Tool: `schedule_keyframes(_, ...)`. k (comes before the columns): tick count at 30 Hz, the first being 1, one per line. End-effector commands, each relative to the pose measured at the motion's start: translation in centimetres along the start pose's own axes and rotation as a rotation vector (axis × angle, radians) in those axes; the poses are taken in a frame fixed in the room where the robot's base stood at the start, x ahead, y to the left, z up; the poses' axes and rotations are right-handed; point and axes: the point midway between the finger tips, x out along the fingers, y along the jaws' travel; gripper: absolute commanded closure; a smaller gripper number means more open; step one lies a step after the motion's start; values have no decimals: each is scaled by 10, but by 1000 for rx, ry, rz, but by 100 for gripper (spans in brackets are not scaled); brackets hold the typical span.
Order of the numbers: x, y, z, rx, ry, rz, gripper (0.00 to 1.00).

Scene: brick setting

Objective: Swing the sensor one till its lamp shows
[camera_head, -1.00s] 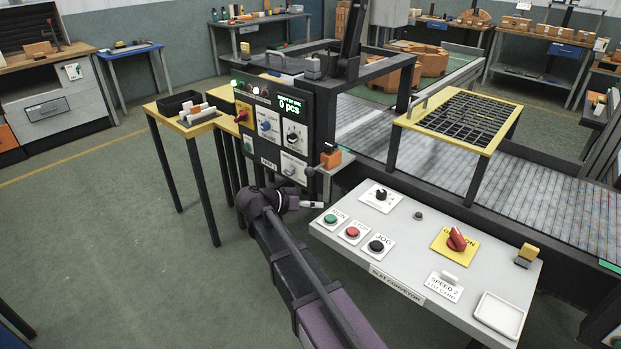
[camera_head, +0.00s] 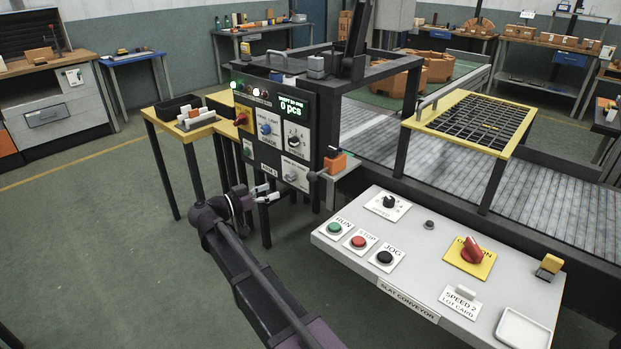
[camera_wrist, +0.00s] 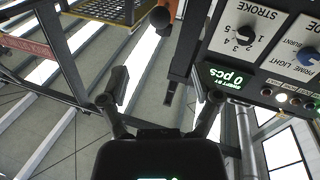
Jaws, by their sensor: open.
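My gripper (camera_head: 265,194) is open and empty, in front of and below the black control panel (camera_head: 252,150). In the wrist view my gripper's spread fingers (camera_wrist: 167,95) have only air between them. The panel has a blue dial (camera_head: 265,129), a black dial (camera_head: 294,141) and a pale-grey knob (camera_head: 290,175) on a white plate. An orange block with a dark top (camera_head: 336,162) sits on a bracket right of the panel, beside a dark ball-ended lever (camera_head: 313,176). Small lamps (camera_head: 240,86) along the panel top show green and white light. I cannot read which part is marked sensor one.
The slanted grey console (camera_head: 400,262) with buttons and a red switch stands at the front right. A yellow-topped table (camera_head: 190,126) with a black bin is left of the panel. The slat conveyor (camera_head: 560,205) runs behind. Floor at the front left is clear.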

Motion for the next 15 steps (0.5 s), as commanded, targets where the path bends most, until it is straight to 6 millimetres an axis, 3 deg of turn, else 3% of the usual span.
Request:
schedule_keyframes(8,16,0,0,-1,-1,1,19)
schedule_keyframes(15,46,0,0,-1,-1,0,19)
